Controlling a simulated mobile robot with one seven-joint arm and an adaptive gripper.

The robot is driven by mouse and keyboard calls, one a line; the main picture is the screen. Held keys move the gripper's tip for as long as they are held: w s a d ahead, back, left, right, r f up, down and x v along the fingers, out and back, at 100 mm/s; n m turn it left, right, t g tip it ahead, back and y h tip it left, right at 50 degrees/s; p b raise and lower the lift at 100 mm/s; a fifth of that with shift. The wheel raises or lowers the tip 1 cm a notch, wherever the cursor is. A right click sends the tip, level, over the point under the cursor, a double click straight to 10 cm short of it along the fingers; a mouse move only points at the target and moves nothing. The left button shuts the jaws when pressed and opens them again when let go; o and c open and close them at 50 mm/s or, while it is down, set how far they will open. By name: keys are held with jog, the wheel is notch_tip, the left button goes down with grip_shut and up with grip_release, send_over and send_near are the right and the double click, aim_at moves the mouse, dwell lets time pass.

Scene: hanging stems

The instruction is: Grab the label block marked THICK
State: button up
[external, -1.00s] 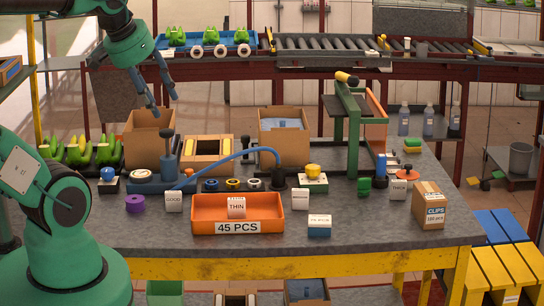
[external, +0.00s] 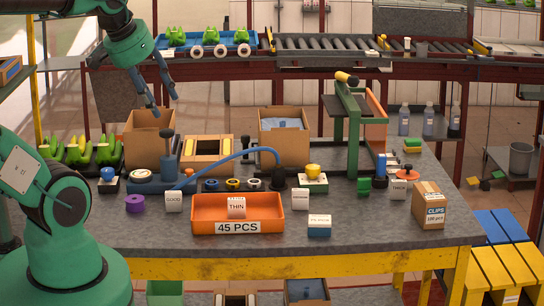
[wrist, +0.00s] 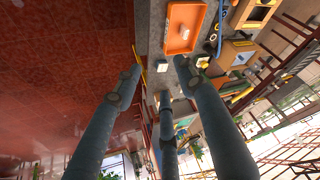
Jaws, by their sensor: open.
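The THICK label block (external: 398,189) is a small white block standing on the right part of the table in the external view, just left of the cardboard CLIPS box. My gripper (external: 164,108) is open and empty, high above the table's left back area, far to the left of the block. The wrist view shows its fingers (wrist: 165,95) spread apart with nothing between them. I cannot make out the THICK block in the wrist view.
An orange tray (external: 270,221) marked 45 PCS holds the THIN block (external: 236,207). The GOOD block (external: 174,201) stands to its left. The CLIPS box (external: 428,205) and a green press frame (external: 352,130) stand near the THICK block. A blue hose (external: 225,163) arches over the table.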

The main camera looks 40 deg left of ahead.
jog(key=shift+o, duration=0.7)
jog(key=shift+r, duration=0.1)
